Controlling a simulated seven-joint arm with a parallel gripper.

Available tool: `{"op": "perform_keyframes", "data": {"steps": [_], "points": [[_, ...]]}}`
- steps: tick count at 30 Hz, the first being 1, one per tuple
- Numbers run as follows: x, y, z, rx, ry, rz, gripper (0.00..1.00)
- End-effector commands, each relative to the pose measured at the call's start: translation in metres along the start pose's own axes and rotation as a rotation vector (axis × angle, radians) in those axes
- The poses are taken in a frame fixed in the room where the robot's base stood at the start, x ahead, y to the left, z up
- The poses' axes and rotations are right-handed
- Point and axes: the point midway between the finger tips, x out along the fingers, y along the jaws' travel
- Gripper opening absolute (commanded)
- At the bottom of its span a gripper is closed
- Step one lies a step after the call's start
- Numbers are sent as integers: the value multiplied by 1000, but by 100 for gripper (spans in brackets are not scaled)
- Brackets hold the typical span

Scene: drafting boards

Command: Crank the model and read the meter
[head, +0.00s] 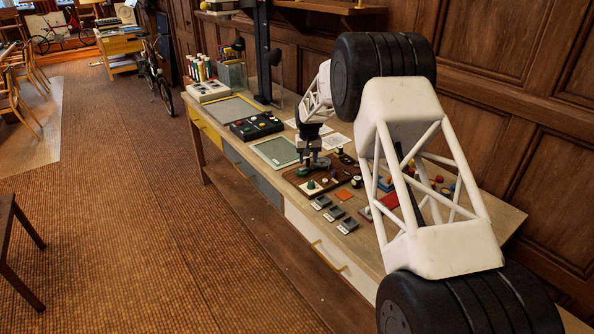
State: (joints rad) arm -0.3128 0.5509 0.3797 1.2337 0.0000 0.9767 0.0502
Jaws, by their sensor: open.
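My gripper (308,160) points down over a brown wooden board (293,180) on the long bench. It is open, with its fingers close above or around a small grey-green part on the board. I cannot tell whether they touch it. A green knob (311,186) on a pale base stands at the board's front edge. Other small dark parts sit on the board, and this may be the model with its crank. I cannot pick out a crank handle or a meter face at this size. My arm hides part of the bench on the right.
Several small grey blocks (333,213) lie in front of the board, near an orange tile (344,195). Left of it are a green-grey mat (275,150) and a black box (257,126) with coloured buttons. A dark upright post (263,55) stands behind. Wall panelling bounds the back.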

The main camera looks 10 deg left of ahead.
Motion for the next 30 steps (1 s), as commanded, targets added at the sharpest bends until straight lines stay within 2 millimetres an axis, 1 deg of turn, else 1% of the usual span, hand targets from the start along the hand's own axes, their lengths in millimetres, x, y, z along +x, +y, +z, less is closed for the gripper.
{"op": "perform_keyframes", "data": {"steps": [24,30], "points": [[-46,0,0,0,1,0,45],[-52,0,0,0,0,0,45]]}}
